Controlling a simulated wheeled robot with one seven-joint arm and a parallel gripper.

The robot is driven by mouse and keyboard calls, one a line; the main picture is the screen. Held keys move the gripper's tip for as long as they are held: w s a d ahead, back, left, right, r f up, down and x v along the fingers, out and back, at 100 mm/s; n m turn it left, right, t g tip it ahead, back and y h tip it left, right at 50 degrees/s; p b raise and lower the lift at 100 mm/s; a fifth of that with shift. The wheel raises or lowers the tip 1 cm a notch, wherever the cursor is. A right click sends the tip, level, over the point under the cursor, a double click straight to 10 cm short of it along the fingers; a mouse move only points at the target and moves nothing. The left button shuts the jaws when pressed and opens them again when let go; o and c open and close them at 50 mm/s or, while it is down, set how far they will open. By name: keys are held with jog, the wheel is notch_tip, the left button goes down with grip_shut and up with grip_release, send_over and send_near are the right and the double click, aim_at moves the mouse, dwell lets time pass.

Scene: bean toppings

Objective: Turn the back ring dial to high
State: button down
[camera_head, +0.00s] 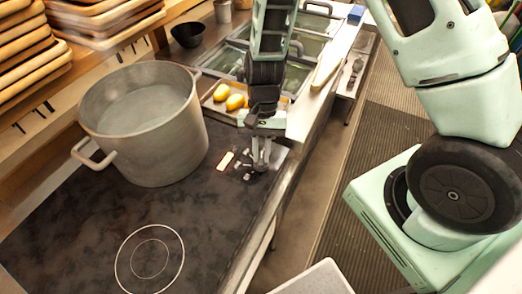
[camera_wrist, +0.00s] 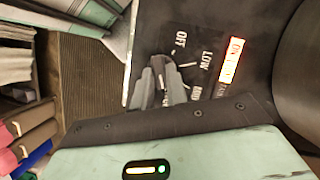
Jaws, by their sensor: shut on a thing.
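My gripper (camera_head: 261,160) reaches down to the right edge of the dark cooktop (camera_head: 70,220), at the control markings beside the big pot. In the wrist view its fingers (camera_wrist: 160,88) are shut on the dial, which they mostly hide. White lettering on the black panel (camera_wrist: 190,62) reads OFF, LOW and a partly covered word that looks like MED. I cannot tell which mark the dial points at. A lit orange-red indicator (camera_wrist: 234,62) glows beside the lettering; it also shows in the head view (camera_head: 226,160).
A large grey pot (camera_head: 150,130) stands on the cooktop, left of my gripper. A front ring (camera_head: 150,258) is bare. Behind my gripper are a tray with yellow items (camera_head: 235,102) and a black bowl (camera_head: 188,35). Stacked wooden trays (camera_head: 100,20) stand at the back left.

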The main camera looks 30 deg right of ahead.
jog(key=shift+w+r, duration=0.1)
jog(key=shift+w, duration=0.05)
dwell(0.3)
jog(key=c, duration=1.4)
grip_release()
jog(key=b+v, duration=0.2)
jog(key=v, duration=1.5)
jog(key=shift+r, duration=0.2)
jog(key=s+a+n+t, duration=0.1)
jog(key=s+a+n, duration=0.2)
jog(key=s, duration=0.4)
jog(key=s+a+r+n+t+h, duration=0.1)
jog(key=s+a+n, duration=0.2)
jog(key=s+n, duration=0.3)
jog(key=s+a+r+n+t, duration=0.1)
jog(key=s+a+n+t, duration=0.1)
jog(key=s+a+n, duration=0.2)
jog(key=s+n, duration=0.1)
jog(key=s, duration=0.2)
jog(key=shift+s+h, duration=0.3)
jog(key=shift+h, duration=0.1)
